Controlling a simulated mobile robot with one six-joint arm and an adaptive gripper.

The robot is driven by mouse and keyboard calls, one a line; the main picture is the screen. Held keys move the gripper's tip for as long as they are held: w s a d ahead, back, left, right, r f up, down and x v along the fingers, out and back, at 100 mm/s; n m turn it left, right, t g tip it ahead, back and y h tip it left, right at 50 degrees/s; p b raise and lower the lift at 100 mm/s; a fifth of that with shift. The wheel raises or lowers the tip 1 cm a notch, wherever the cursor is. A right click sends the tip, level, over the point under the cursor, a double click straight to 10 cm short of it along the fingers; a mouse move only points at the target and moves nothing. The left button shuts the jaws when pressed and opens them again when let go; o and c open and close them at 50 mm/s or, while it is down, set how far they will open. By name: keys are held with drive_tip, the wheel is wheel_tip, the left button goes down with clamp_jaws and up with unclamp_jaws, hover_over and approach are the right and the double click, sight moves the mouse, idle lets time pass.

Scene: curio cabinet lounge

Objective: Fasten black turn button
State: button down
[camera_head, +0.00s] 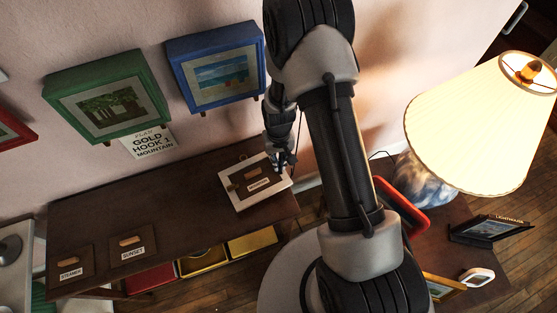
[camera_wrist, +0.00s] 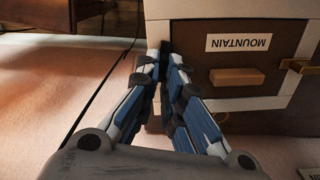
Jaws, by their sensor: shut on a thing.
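A white picture frame (camera_head: 241,207) lies face down on the brown table, with a brown back panel (camera_head: 249,172) labelled MOUNTAIN. In the wrist view the panel (camera_wrist: 255,87) appears upside down, with a wooden grip block (camera_wrist: 237,76). My gripper (camera_head: 284,158) is at the frame's right edge in the head view. In the wrist view its fingertips (camera_wrist: 166,66) are closed together around a small dark piece, apparently the black turn button (camera_wrist: 164,58), at the panel's edge. The fingers hide most of it, so its angle cannot be told.
A brass turn button (camera_wrist: 299,66) is at the panel's opposite edge. Back panels labelled STEAMER (camera_head: 70,262) and SUNSET (camera_head: 131,248) lie on the table's left. Green (camera_head: 106,97) and blue (camera_head: 215,67) frames hang on the wall. A lamp (camera_head: 481,125) stands right. The table's middle is clear.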

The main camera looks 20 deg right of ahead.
drive_tip(key=m, duration=0.7)
drive_tip(key=shift+b, duration=0.4)
drive_tip(key=m, duration=0.3)
drive_tip(key=shift+m, duration=2.3)
drive_tip(key=c, duration=1.7)
unclamp_jaws()
wheel_tip(320, 180, up, 12)
drive_tip(key=shift+r, duration=0.1)
